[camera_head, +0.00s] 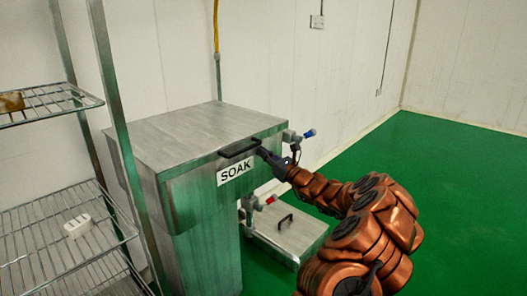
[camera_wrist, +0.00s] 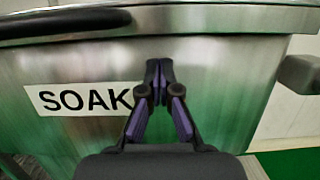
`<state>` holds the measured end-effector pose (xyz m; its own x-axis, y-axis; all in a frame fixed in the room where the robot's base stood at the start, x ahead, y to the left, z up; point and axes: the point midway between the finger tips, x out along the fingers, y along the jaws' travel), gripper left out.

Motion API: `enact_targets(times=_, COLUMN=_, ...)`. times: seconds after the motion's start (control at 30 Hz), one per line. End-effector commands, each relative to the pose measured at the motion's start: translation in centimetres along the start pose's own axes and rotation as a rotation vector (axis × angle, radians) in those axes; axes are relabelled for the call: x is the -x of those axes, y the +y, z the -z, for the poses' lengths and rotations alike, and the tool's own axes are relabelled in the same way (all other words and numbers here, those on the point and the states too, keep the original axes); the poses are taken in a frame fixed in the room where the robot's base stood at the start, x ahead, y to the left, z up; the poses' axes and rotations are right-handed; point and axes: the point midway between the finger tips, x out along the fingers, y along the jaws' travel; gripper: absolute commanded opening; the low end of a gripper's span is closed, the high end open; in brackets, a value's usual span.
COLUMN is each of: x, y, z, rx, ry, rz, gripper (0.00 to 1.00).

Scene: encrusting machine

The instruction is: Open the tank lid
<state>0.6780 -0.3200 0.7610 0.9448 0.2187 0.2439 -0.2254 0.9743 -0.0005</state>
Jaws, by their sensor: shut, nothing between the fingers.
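The tank (camera_head: 205,222) is a steel box with a "SOAK" label (camera_head: 235,171) on its front. Its flat lid (camera_head: 190,130) lies closed on top. A dark bar handle (camera_head: 240,149) sticks out at the lid's front edge; in the wrist view the handle (camera_wrist: 65,22) runs across the upper left. My gripper (camera_head: 262,152) is at the right end of the handle in the head view. In the wrist view my gripper (camera_wrist: 158,70) has its fingertips together, below the lid rim and right of the handle, in front of the tank wall. Whether the fingertips touch the wall, I cannot tell.
A wire shelf rack (camera_head: 65,240) stands at the left, close to the tank. Valves with a blue handle (camera_head: 309,133) and a red handle (camera_head: 271,199) project at the tank's right side. A low steel box (camera_head: 290,232) sits on the floor there. Green floor (camera_head: 455,190) is clear at right.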

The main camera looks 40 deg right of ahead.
Motion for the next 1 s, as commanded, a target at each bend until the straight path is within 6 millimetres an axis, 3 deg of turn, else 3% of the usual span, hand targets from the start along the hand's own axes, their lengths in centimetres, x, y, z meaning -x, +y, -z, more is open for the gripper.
enact_targets(times=0.2, x=-0.3, y=0.0, z=-1.5, rx=0.000, ry=0.001, rz=0.000, gripper=0.00)
enact_targets(times=0.77, x=-0.6, y=0.1, z=-2.2, rx=-0.001, ry=0.004, rz=-0.003, gripper=0.00)
enact_targets(times=1.0, x=-1.6, y=1.1, z=-3.7, rx=-0.003, ry=0.027, rz=-0.020, gripper=0.00)
